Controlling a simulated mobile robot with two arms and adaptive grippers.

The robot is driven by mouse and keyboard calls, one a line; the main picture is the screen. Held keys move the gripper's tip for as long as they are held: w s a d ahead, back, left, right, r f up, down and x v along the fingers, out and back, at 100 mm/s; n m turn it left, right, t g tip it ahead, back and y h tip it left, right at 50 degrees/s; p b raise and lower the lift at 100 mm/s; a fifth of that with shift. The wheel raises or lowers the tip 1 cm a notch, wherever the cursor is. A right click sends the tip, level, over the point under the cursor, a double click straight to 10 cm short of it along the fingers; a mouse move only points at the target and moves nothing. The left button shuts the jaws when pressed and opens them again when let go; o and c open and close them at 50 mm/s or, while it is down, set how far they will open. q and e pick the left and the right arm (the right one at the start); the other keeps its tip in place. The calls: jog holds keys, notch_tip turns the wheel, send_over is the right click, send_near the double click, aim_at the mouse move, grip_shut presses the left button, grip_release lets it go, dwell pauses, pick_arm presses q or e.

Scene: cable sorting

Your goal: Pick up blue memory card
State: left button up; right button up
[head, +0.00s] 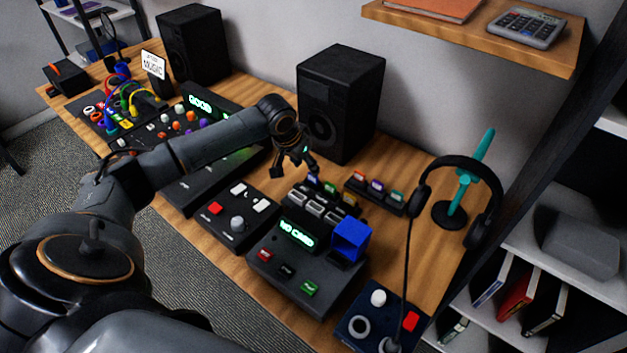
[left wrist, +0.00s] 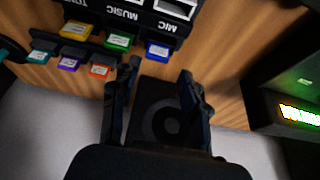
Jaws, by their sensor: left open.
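The blue memory card (head: 312,180) stands at the left end of a row with a green card (head: 330,187) and a yellow card (head: 350,199), at the back of a black slotted holder (head: 318,208). In the left wrist view the blue card (left wrist: 157,51) lies just beyond the fingertips, roughly in line with the gap between them. My left gripper (head: 295,171) is open and empty, close above and beside the card. Its two fingers also show in the left wrist view (left wrist: 157,78). My right gripper is not in view.
A tall black speaker (head: 340,105) stands close behind my gripper. A console (head: 305,275) reading "NO CARD" with a blue box (head: 351,240) is in front. Headphones (head: 455,200) hang at right.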

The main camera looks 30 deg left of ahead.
aim_at(313, 180)
pick_arm(q)
jog(key=shift+x, duration=1.05)
jog(key=x, duration=0.3)
jog(key=shift+w+d, duration=0.15)
jog(key=shift+w, duration=0.1)
jog(key=shift+f, duration=0.2)
jog(key=c, duration=0.6)
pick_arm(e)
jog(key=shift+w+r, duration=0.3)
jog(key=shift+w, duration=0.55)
